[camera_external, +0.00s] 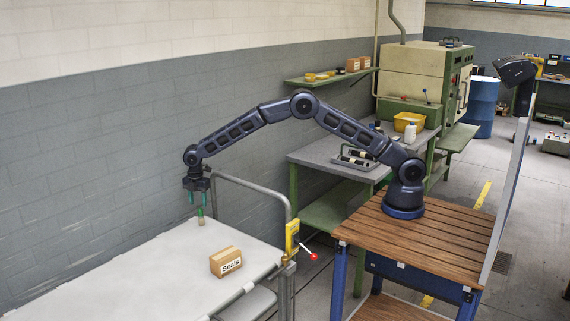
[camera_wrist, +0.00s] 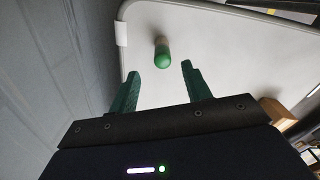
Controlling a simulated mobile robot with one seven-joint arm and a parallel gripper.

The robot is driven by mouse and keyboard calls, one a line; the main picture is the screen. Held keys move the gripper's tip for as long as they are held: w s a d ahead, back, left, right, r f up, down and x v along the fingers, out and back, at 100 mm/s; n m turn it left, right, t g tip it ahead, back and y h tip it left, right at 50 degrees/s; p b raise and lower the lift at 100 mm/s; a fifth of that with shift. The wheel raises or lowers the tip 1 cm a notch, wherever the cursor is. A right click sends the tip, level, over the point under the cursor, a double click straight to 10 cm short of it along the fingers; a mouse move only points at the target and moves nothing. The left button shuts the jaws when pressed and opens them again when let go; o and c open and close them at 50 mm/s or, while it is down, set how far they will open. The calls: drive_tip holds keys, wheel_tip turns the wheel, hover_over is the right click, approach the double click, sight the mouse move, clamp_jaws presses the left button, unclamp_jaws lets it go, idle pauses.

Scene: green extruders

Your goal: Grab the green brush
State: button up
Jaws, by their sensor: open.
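The green brush (camera_external: 201,217) stands upright on the white table (camera_external: 130,262), near its far edge, with a green upper part and a pale lower part. In the wrist view the brush (camera_wrist: 162,54) is seen from above, beyond and between the green fingertips. My gripper (camera_external: 198,198) is open and empty, pointing down just above the brush. In the wrist view my gripper (camera_wrist: 158,75) has its two green fingers spread apart, and neither appears to touch the brush. The exact height gap is hard to tell.
A cardboard box marked "Seals" (camera_external: 226,262) sits on the white table, right of the brush. A grey metal rail (camera_external: 262,188) rises at the table's far edge. The grey wall (camera_external: 90,160) is close behind. The table's left part is clear.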

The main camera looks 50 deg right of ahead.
sight(202, 225)
drive_tip(key=f, duration=0.9)
drive_tip(key=shift+s+d, duration=0.15)
drive_tip(key=shift+d, duration=0.05)
clamp_jaws()
drive_tip(key=shift+r, duration=0.15)
